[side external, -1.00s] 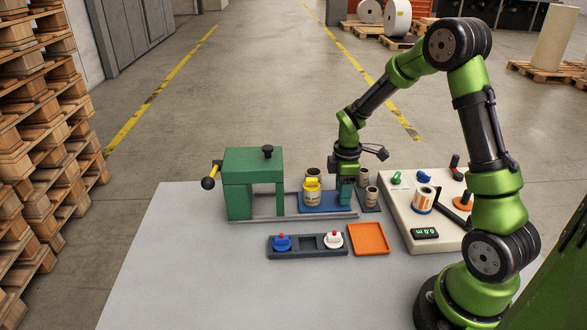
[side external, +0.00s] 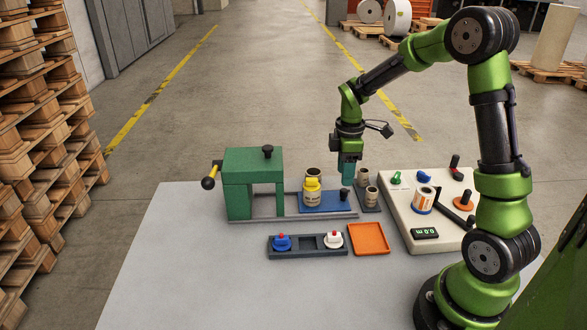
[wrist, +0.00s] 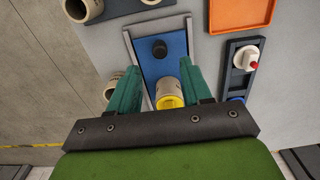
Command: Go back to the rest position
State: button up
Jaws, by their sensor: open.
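My gripper (side external: 348,172) is open and empty, with its teal fingers hanging above the right end of the blue sliding plate (side external: 325,203). In the wrist view the two fingers of my gripper (wrist: 160,88) stand apart, with the blue plate (wrist: 177,66) visible between them. A black knob (side external: 345,194) stands upright on the plate, below the fingertips and apart from them. The knob shows in the wrist view too (wrist: 159,49). A cream roll with a yellow top (side external: 312,192) stands on the plate's left part.
The green press (side external: 252,168) with its side lever stands left. Cardboard cores (side external: 371,196) stand close right of my gripper. The white rewinder panel (side external: 410,205) is farther right. A dark tray (side external: 307,253) and an orange tray (side external: 369,239) lie in front. Space above the table is clear.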

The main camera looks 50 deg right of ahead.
jog(key=shift+m, duration=0.4)
jog(key=shift+s+a+f+m, duration=0.15)
jog(key=shift+s+f+m, duration=0.05)
jog(key=shift+m, duration=0.4)
jog(key=s+a+r+m+t+y, duration=0.2)
jog(key=s+a+r+m+t, duration=0.5)
jog(key=s+a+r+m, duration=0.4)
jog(key=s+a+r, duration=0.2)
jog(key=a+r, duration=0.2)
jog(key=a, duration=0.2)
jog(key=shift+r, duration=0.4)
